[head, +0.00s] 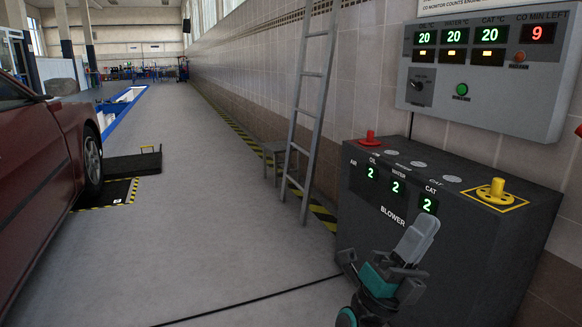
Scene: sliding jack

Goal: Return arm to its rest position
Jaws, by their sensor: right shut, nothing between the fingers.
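My right gripper (417,239) is low at the right in the head view, in front of the dark blower box (465,245). Its pale fingers are together and point up, with nothing between them. I cannot tell whether it touches the box. My left gripper is not in the head view. The blower box has a red knob (370,137) at its back left and a yellow knob (497,188) inside a yellow square on its top. Its green displays each read 2.
A control panel (484,75) hangs on the tiled wall above the box. A ladder (312,105) leans there beside a grey stool (288,155). The floor between is clear, apart from a black cable (250,300).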

